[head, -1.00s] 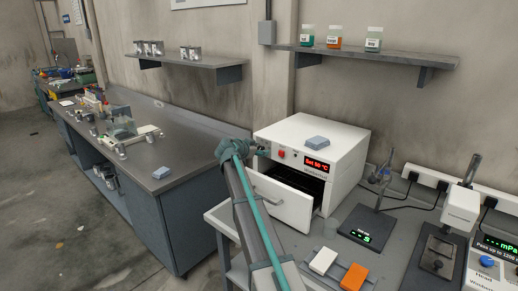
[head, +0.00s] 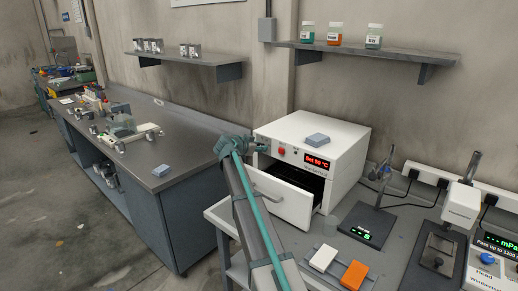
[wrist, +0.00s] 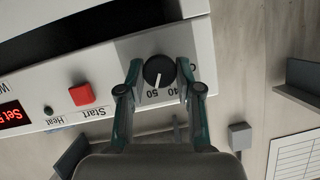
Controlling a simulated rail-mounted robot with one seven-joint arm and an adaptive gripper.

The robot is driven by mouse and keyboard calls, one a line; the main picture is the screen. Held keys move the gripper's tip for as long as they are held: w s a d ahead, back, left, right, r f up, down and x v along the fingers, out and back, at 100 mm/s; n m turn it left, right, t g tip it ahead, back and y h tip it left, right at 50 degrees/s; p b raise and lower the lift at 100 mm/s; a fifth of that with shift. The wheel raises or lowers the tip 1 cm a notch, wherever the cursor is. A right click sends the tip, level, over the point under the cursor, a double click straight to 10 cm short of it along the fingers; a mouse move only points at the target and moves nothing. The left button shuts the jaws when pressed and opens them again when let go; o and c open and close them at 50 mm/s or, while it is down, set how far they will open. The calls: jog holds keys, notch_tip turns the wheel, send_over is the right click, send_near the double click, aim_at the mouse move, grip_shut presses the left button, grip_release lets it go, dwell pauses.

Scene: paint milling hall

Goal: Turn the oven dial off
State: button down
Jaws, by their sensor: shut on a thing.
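The white oven (head: 345,146) stands on the right bench, with a red display (head: 319,164) that seems to read "Set 50 °C". It also shows upside down in the wrist view (wrist: 120,62). Its dial (wrist: 159,72) is round and black with a white pointer line directed near the "50" mark. My gripper (wrist: 160,70) is shut on the dial, one finger on each side. In the head view my gripper (head: 260,146) is at the left end of the oven's front panel, and the dial is hidden behind it.
The oven's front door (head: 282,203) is open below the panel, close to my arm. A red button (wrist: 82,94) and a small black knob (wrist: 48,110) sit beside the dial. A scale (head: 367,226) stands to the right.

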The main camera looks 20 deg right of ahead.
jog(key=n+g+h+b, duration=0.2)
jog(key=n, duration=0.3)
jog(key=n+g+h+b, duration=0.1)
jog(key=n+g+h, duration=0.1)
jog(key=n, duration=0.3)
jog(key=w+n+g+h+b, duration=0.1)
jog(key=n+h+b, duration=0.1)
jog(key=n, duration=0.2)
jog(key=shift+a+f+n+g+b, duration=0.2)
jog(key=shift+f+n+g+b, duration=0.1)
jog(key=shift+f+n+g, duration=0.1)
dwell(0.4)
dwell(0.5)
jog(key=c, duration=0.8)
grip_release()
